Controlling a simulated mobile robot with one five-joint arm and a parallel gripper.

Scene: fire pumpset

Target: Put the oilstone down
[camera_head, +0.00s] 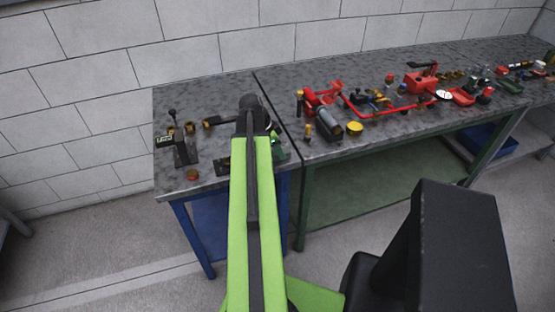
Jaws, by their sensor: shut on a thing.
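My arm reaches up the middle of the view to the left workbench (222,90). My gripper (256,112) is at its far end, over the right part of that bench. It is shut on the oilstone, but the fingertips and the stone are mostly hidden behind the arm. I cannot tell whether the stone touches the bench top. Small dark and green parts show on either side of the arm below the gripper, too unclear to name.
A black lever device (180,152), brass fittings (190,128), a hammer-like tool (217,121) and a reddish round tin (192,174) stand on the left bench. The right bench (385,142) is crowded with red and brass parts. Bare bench top shows at the left bench's back and front left.

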